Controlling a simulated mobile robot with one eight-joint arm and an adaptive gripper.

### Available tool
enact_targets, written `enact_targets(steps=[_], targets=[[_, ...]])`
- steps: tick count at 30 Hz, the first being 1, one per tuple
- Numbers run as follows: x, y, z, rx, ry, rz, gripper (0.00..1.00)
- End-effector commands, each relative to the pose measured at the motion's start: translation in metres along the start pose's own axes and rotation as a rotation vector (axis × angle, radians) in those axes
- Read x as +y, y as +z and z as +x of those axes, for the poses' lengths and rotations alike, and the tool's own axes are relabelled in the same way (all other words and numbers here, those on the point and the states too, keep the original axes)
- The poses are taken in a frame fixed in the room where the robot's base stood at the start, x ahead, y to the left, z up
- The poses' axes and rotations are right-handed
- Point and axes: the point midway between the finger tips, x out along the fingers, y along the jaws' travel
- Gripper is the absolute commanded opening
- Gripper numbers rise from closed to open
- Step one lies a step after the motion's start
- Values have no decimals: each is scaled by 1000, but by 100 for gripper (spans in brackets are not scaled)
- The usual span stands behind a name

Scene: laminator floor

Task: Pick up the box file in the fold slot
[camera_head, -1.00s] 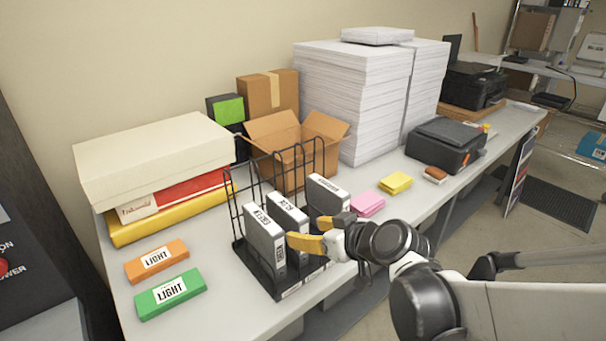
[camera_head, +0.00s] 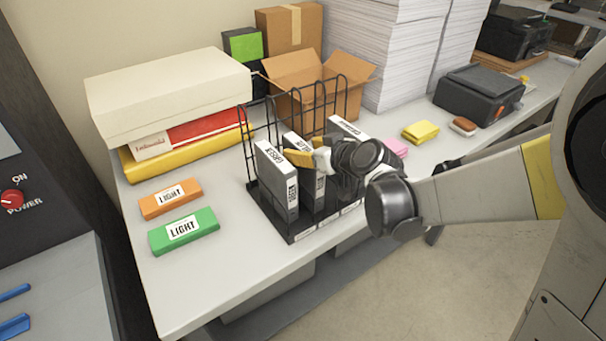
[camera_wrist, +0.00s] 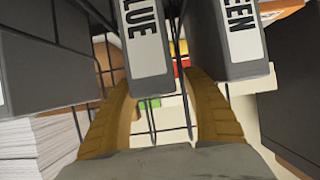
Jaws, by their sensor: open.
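A black wire rack (camera_head: 270,212) on the table holds three grey box files upright with white spine labels. The left file (camera_head: 278,178) shows in the wrist view as the one labelled GREEN (camera_wrist: 228,35). The middle file (camera_head: 317,187) is labelled BLUE (camera_wrist: 148,45). A third file (camera_head: 345,127) stands at the right, partly behind my arm. My gripper (camera_head: 308,150) is open by the middle file's upper front. In the wrist view its yellow fingers (camera_wrist: 160,98) lie around the BLUE file's lower end, the right one partly behind GREEN; contact cannot be told. Slot labels on the rack's front are unreadable.
Orange (camera_head: 170,198) and green (camera_head: 184,231) LIGHT boxes lie left of the rack. Stacked flat boxes (camera_head: 170,95) and an open carton (camera_head: 300,100) stand behind. Paper stacks (camera_head: 390,50) and a black printer (camera_head: 478,95) are to the right. The table's front left is bare.

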Motion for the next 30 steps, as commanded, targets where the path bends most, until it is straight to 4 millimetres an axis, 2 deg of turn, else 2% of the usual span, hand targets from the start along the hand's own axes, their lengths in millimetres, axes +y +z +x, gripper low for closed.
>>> enact_targets(steps=[2, 7, 8, 13, 30], targets=[[0, 0, 6, 1, 0, 1, 58], [0, -1, 5, 1, 1, 2, 58], [0, -1, 5, 1, 1, 2, 53], [0, -1, 5, 1, 1, 2, 1], [0, -7, 4, 1, 1, 2, 0]])
